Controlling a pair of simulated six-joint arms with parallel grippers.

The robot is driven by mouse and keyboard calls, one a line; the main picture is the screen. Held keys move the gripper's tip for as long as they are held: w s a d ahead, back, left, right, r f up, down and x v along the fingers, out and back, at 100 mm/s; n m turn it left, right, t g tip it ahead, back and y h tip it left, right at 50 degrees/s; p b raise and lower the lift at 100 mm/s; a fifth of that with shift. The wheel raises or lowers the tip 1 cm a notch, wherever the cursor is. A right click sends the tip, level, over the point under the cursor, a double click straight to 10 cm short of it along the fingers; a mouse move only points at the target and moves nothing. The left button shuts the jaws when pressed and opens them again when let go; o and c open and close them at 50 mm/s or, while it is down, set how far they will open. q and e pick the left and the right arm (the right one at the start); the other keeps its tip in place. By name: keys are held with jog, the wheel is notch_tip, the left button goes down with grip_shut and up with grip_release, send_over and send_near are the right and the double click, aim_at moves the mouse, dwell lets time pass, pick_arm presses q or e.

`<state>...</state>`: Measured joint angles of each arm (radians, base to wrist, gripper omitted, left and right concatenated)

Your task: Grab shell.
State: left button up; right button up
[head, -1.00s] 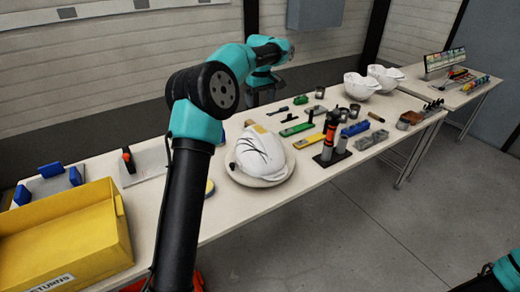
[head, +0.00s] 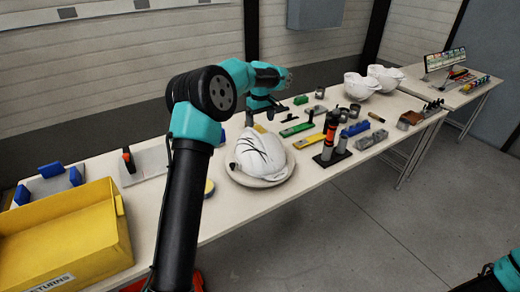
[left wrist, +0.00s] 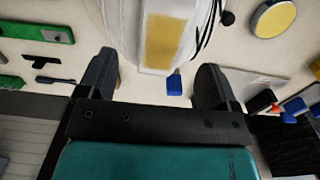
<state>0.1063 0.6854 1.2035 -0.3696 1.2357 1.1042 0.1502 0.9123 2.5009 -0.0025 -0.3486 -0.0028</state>
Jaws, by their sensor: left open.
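A white helmet shell (head: 262,152) with black crack-like lines sits on a round pale stand (head: 252,180) on the table. In the left wrist view the white shell (left wrist: 203,22) is at the top centre, with a yellow patch (left wrist: 163,40) on it. My left gripper (head: 262,110) is just behind the shell, low over the table. Its two fingers (left wrist: 157,80) are open and spread to either side of the shell's near edge, with nothing held between them. Two more white shells (head: 361,87) (head: 386,77) rest farther back on the right.
A yellow returns bin (head: 65,240) stands at the left end. A small blue block (left wrist: 174,84) shows between my fingers.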

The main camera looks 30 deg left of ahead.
aim_at(260, 130)
pick_arm(q)
jog(key=shift+f, duration=2.35)
jog(key=shift+c, duration=0.4)
jog(key=c, duration=1.5)
jog(key=shift+r, duration=0.15)
jog(key=shift+r, duration=1.7)
jog(key=s+d, duration=0.2)
jog(key=s, duration=0.2)
jog(key=s+d+r, duration=0.1)
jog(key=s+d, duration=0.2)
jog(key=s, duration=0.2)
jog(key=s+d, duration=0.3)
jog(key=s, duration=0.1)
jog(key=shift+s+d+r, duration=0.15)
jog(key=shift+s+d, duration=0.05)
jog(key=shift+s, duration=0.15)
